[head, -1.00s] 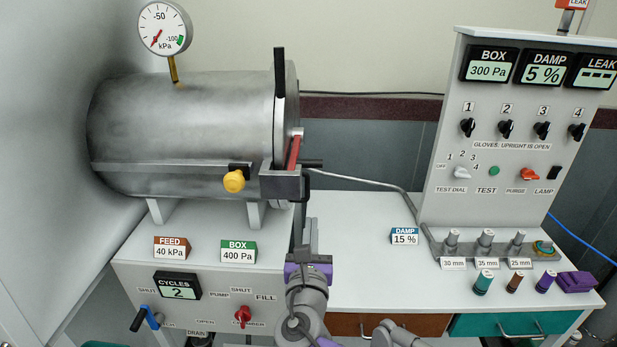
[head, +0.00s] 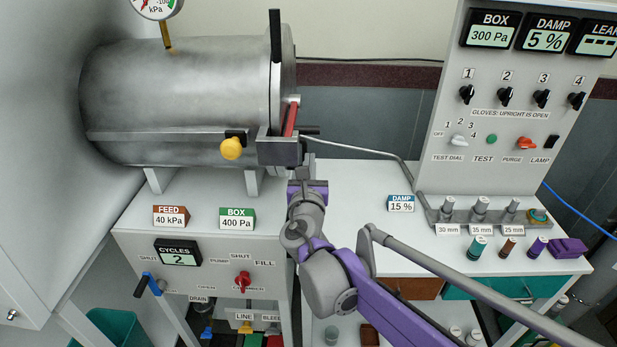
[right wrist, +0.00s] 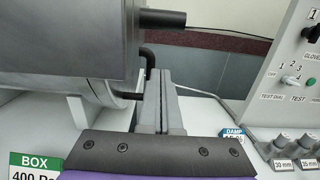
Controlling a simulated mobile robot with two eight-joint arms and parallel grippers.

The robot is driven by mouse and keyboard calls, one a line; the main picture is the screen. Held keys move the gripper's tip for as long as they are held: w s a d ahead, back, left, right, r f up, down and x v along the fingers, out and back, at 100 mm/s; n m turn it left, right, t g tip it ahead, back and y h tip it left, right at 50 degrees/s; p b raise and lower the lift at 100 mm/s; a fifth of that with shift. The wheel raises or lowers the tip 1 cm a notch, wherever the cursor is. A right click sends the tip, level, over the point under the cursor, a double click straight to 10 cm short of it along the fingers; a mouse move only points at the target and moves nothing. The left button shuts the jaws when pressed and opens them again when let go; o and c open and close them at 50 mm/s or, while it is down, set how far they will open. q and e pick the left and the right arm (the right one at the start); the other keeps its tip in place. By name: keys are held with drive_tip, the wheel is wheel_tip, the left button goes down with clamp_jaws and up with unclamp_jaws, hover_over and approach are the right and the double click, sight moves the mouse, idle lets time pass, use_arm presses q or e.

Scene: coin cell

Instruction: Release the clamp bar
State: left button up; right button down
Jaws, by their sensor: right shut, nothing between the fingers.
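The steel chamber (head: 180,100) lies on its side with its round door at its right end. A red bar (head: 291,118) stands slanted at the door front, above a grey latch block (head: 279,152). A tall black bar (head: 275,35) rises at the door's top; I cannot tell which bar is the clamp bar. My right gripper (head: 303,168) is just below and right of the block, pointing away from me. In the right wrist view its fingers (right wrist: 160,98) are shut and empty, beside a bent black rod (right wrist: 149,62); contact is unclear. My left gripper is out of view.
A black stub (right wrist: 163,18) sticks out above the fingers. A yellow knob (head: 231,148) is left of the block.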

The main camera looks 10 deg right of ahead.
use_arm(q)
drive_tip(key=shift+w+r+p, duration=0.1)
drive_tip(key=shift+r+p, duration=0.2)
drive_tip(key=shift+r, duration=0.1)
use_arm(e)
drive_tip(key=shift+w+r, duration=0.2)
drive_tip(key=shift+r, duration=1.7)
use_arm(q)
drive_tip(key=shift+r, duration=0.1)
use_arm(e)
drive_tip(key=shift+r, duration=0.15)
